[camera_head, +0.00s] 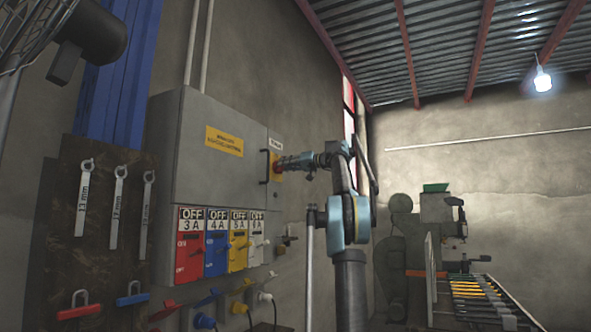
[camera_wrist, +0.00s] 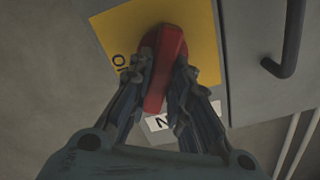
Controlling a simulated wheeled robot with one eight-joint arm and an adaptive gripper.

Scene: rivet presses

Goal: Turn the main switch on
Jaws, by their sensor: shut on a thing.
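The main switch is a red rotary knob (camera_wrist: 165,62) on a yellow plate (camera_wrist: 205,40), seen in the wrist view. My gripper (camera_wrist: 168,85) has its two fingers on either side of the knob's red handle and is shut on it. The handle stands close to lengthwise in the wrist view, slightly tilted. Part of a marking shows on the plate left of the knob, and a white label is partly hidden below it. In the head view, my gripper (camera_head: 281,165) reaches the yellow switch plate (camera_head: 273,160) on the right side of the grey cabinet (camera_head: 225,180); the fingers mostly hide the knob.
Below the cabinet are red (camera_head: 189,255), blue (camera_head: 217,250), yellow (camera_head: 238,247) and white (camera_head: 257,240) breaker panels marked OFF. A dark door handle (camera_wrist: 288,45) is near the switch. Wrenches (camera_head: 117,205) hang at left. A machine (camera_head: 440,215) stands at right.

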